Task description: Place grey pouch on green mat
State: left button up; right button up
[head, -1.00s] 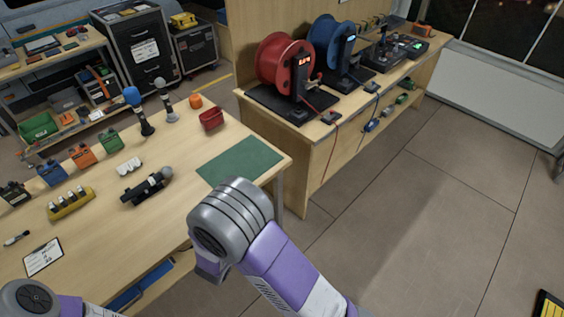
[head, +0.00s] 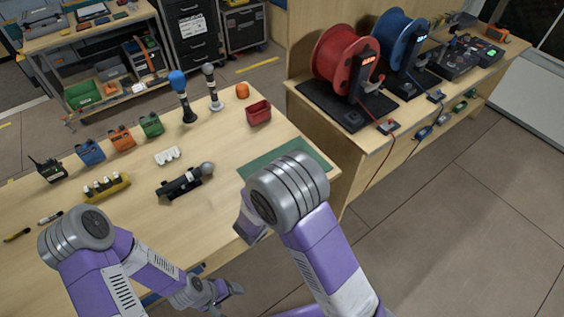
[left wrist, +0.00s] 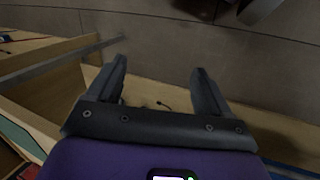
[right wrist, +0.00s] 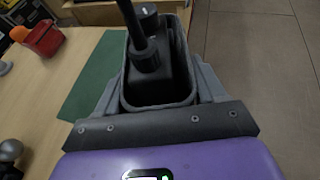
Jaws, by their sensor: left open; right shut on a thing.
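The grey pouch (right wrist: 182,68) is in the right wrist view, an open-topped dark holder with a black device (right wrist: 147,58) and its antenna standing in it. My right gripper (right wrist: 158,85) is shut on the pouch, fingers on either side. The green mat (right wrist: 92,82) lies flat to its left on the table. In the head view the mat (head: 262,165) is at the table's right end, partly covered by my right arm, which hides the pouch. My left gripper (head: 228,290) is low by the table's front edge. In the left wrist view it (left wrist: 160,88) is open and empty.
A red bin (head: 258,113) and orange object (head: 242,90) stand behind the mat. Two microphones (head: 182,100) (head: 213,90) stand further left. A black item with a grey ball (head: 185,183) lies on the table's middle. Cable reels (head: 347,55) stand on the side bench.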

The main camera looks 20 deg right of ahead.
pick_arm(q)
jog(key=shift+o, duration=1.4)
jog(key=f+b, duration=0.4)
jog(key=f, duration=0.1)
jog(key=shift+s+f+b, duration=0.1)
jog(key=shift+s+b, duration=0.15)
jog(key=shift+b, duration=0.15)
pick_arm(e)
jog(key=w+d+t+b, duration=0.1)
jog(key=w+d+b, duration=0.1)
jog(key=w, duration=0.8)
jog(key=w+d+b, duration=0.2)
jog(key=w, duration=0.8)
pick_arm(q)
notch_tip(320, 180, down, 7)
jog(key=b, duration=0.2)
jog(key=shift+b, duration=0.4)
pick_arm(e)
jog(key=shift+n+y, duration=0.3)
jog(key=shift+n, duration=0.1)
notch_tip(320, 180, down, 9)
jog(key=shift+d+f, duration=0.1)
jog(key=shift+d, duration=0.05)
pick_arm(q)
jog(key=shift+w, duration=0.1)
pick_arm(e)
jog(key=shift+f, duration=0.2)
jog(key=o, duration=1)
jog(key=shift+s, duration=0.1)
jog(key=shift+o, duration=0.2)
